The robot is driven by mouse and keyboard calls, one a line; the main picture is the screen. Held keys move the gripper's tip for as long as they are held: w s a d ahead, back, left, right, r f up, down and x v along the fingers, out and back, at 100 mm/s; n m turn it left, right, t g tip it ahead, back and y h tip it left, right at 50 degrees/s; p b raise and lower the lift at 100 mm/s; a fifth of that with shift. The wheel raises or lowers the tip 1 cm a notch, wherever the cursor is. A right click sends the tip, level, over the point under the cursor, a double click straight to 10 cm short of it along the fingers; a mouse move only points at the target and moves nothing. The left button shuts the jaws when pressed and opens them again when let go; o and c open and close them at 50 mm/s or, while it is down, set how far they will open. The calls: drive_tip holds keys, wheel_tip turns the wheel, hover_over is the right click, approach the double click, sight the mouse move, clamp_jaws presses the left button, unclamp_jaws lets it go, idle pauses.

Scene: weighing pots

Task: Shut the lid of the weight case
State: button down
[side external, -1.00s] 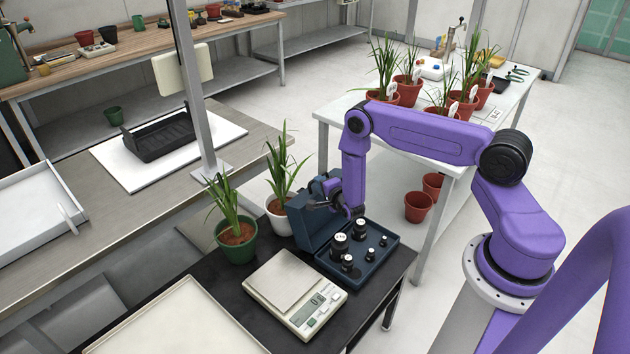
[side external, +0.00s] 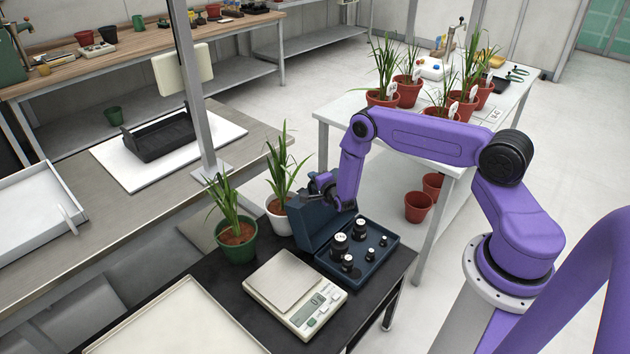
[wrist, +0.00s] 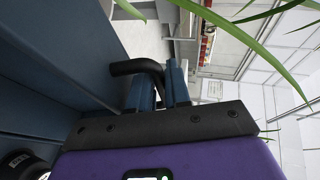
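The dark blue weight case (side external: 358,277) lies open on the black bench, its lid (side external: 313,228) standing up at the left of the base. Several black weights with pale tops (side external: 340,244) stand in the base. My gripper (side external: 318,190) is at the upper edge of the lid, tilted. In the wrist view the lid (wrist: 60,50) fills the left side, and my gripper's two fingers (wrist: 160,88) are close together. A black bent handle (wrist: 135,67) by the lid passes between them, and they appear shut on it. The full contact is partly hidden.
A white-potted plant (side external: 280,212) stands close behind the lid, and its leaves cross the wrist view. A green-potted plant (side external: 237,238) is at left. A scale (side external: 297,290) sits in front of the case. A pale tray (side external: 175,325) lies farther left.

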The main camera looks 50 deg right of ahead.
drive_tip(key=shift+s, duration=0.15)
drive_tip(key=shift+s+r+t, duration=0.2)
drive_tip(key=shift+s+t, duration=0.1)
drive_tip(key=shift+s, duration=0.15)
drive_tip(key=s+f, duration=0.2)
drive_tip(key=s, duration=1)
drive_tip(key=s+f, duration=0.2)
drive_tip(key=s, duration=0.9)
drive_tip(key=shift+s+a+f+t, duration=0.15)
drive_tip(key=shift+s+f+t, duration=0.15)
drive_tip(key=shift+s, duration=0.05)
drive_tip(key=c, duration=1.4)
unclamp_jaws()
drive_tip(key=shift+c, duration=0.2)
drive_tip(key=shift+s, duration=0.1)
